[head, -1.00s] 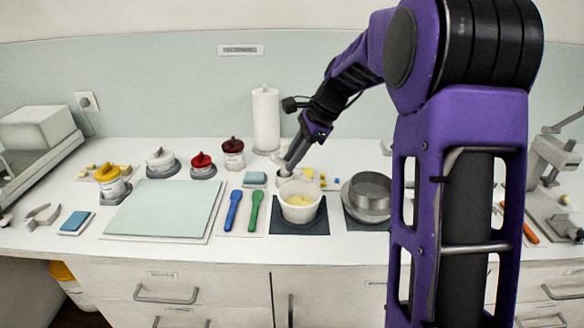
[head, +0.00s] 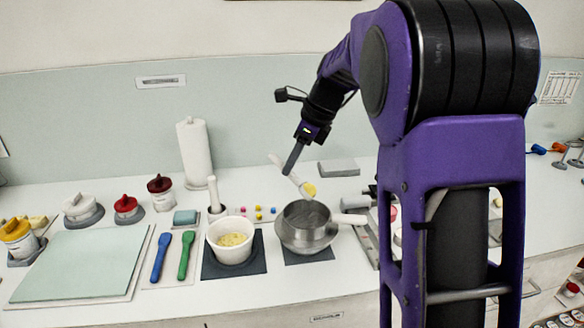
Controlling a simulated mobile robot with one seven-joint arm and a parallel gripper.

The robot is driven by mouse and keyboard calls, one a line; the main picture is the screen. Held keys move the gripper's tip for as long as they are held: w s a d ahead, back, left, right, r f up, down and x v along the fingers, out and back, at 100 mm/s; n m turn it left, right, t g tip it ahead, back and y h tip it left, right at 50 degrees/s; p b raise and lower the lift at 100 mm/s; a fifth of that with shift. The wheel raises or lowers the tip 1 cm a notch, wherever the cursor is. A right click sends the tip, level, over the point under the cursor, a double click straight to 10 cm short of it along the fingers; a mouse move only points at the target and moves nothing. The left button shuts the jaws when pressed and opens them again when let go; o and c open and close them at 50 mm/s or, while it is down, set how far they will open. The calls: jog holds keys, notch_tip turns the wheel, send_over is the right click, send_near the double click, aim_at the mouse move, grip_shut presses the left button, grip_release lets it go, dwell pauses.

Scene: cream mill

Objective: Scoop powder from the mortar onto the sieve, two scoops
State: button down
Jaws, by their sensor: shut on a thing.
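My gripper (head: 291,168) is shut on a white scoop (head: 276,160), which is tilted with its bowl end down to the right. Yellow powder (head: 309,189) shows at the scoop's lower end, above the back rim of the sieve. The grey metal sieve (head: 305,240) is a round pan on a dark mat. The white mortar (head: 232,255) stands to its left on another dark mat, with yellow powder (head: 231,239) inside. A white pestle (head: 213,193) stands upright in a dark holder behind the mortar.
A blue spatula (head: 160,257) and a green one (head: 186,254) lie left of the mortar. A pale green board (head: 85,258) and lidded jars are further left. A paper roll (head: 195,152) stands behind.

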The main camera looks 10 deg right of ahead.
aim_at(296, 175)
jog(key=shift+d+r+m, duration=0.15)
jog(key=shift+d+m, duration=0.15)
jog(key=shift+d, duration=0.2)
jog(key=shift+f, duration=0.95)
notch_tip(296, 175, down, 2)
jog(key=shift+f+b, duration=0.15)
jog(key=shift+b, duration=0.7)
jog(key=shift+f+b, duration=0.35)
jog(key=shift+f, duration=1.15)
jog(key=shift+w+f, duration=0.1)
jog(key=shift+f, duration=0.55)
jog(key=shift+r, duration=0.1)
